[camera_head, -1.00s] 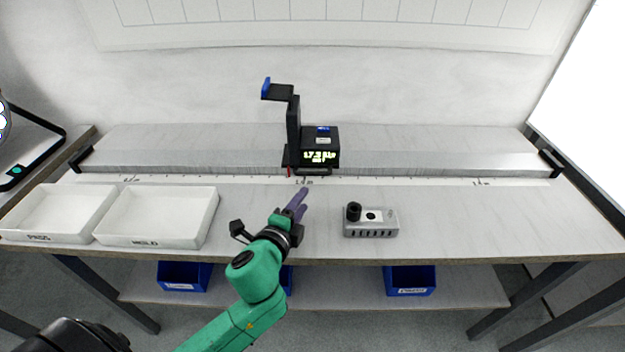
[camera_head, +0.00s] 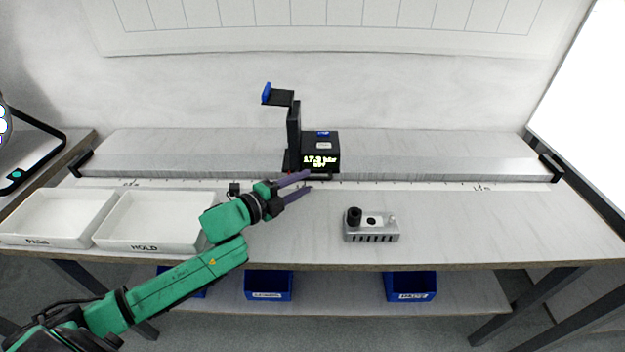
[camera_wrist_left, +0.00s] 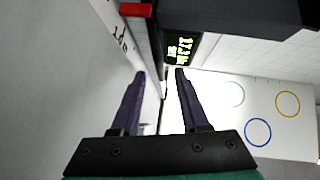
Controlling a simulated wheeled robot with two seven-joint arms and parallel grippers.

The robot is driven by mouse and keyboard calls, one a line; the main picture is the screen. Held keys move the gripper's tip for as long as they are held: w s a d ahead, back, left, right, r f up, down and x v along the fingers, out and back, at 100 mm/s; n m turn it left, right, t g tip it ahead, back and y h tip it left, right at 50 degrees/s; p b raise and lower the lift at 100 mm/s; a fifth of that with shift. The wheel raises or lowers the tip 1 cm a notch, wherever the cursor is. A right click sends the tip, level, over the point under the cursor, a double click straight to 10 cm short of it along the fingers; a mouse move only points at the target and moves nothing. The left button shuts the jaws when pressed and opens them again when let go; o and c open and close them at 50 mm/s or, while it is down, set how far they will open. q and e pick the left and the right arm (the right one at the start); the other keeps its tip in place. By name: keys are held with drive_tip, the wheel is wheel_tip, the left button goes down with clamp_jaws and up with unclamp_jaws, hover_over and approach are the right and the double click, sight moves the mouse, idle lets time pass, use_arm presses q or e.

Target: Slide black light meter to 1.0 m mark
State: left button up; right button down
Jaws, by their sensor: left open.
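The black light meter (camera_head: 321,143) stands on the rail (camera_head: 420,160) near its middle, with a glowing display on its front and an upright arm with a blue tip. My left gripper (camera_head: 308,183) is open and empty, just in front of the meter's lower front, its purple fingers pointing right. In the left wrist view, the open fingers (camera_wrist_left: 157,75) point toward the meter's display (camera_wrist_left: 181,47), with a red pointer (camera_wrist_left: 135,9) close by. The scale strip (camera_head: 420,184) runs along the front of the rail; the gripper covers the marks near the meter. My right gripper is out of view.
Two white trays, one marked HOLD (camera_head: 152,222) and another (camera_head: 55,218), stand at the left. A grey block with a black knob (camera_head: 371,225) sits right of my gripper. Black end stops (camera_head: 550,167) close the rail. The bench's right side is clear.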

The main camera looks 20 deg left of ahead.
sight(313, 179)
use_arm(q)
drive_tip(key=x, duration=0.4)
drive_tip(key=shift+w+d, duration=0.1)
clamp_jaws()
drive_tip(key=shift+f, duration=0.1)
idle(1.2)
